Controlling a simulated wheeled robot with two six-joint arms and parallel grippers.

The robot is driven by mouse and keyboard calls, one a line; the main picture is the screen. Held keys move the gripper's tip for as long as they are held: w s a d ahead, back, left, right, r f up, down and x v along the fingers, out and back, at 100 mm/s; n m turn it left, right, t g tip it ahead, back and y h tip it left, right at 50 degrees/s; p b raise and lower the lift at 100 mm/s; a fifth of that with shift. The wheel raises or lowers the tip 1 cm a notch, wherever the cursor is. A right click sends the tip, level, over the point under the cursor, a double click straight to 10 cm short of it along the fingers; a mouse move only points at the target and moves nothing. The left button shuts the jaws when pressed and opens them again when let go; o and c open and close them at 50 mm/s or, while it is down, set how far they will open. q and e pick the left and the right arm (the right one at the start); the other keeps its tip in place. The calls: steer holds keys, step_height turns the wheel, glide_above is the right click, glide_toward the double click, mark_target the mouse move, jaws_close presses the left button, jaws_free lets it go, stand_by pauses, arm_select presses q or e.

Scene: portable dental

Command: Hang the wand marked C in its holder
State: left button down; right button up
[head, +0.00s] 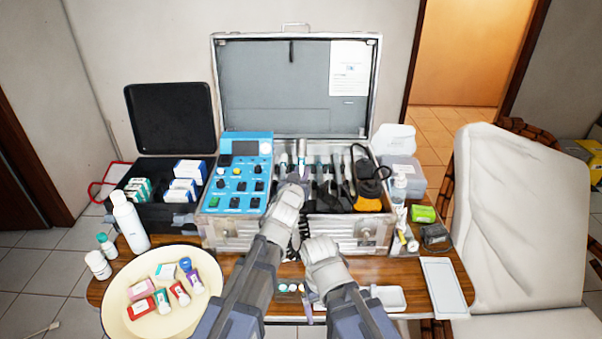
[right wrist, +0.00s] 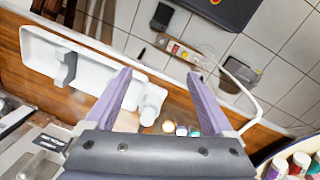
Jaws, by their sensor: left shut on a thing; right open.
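My left gripper (head: 295,184) is at the front of the row of wands and holders in the open metal case. It is shut on a slim wand-like thing that the hand mostly hides. No letter C is legible, so I cannot tell which wand it is. Several wands and dark holders (head: 337,178) stand in the case to the right of this gripper. My right gripper (head: 342,293) is low over the front of the table. Its purple fingers (right wrist: 158,100) are open and apart in the right wrist view, with nothing gripped between them.
The blue control unit (head: 238,172) fills the case's left part. An orange-and-black device (head: 369,180) is at its right. A round cream tray (head: 125,318) with small boxes is front left. A white tray (head: 390,298) lies by my right gripper; it also shows in the wrist view (right wrist: 38,48).

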arm_select(q)
steer(key=c, duration=0.7)
jaws_free()
steer(key=shift+o, duration=0.2)
steer(key=p+v, duration=0.1)
steer(key=v, duration=0.7)
stand_by(0.6)
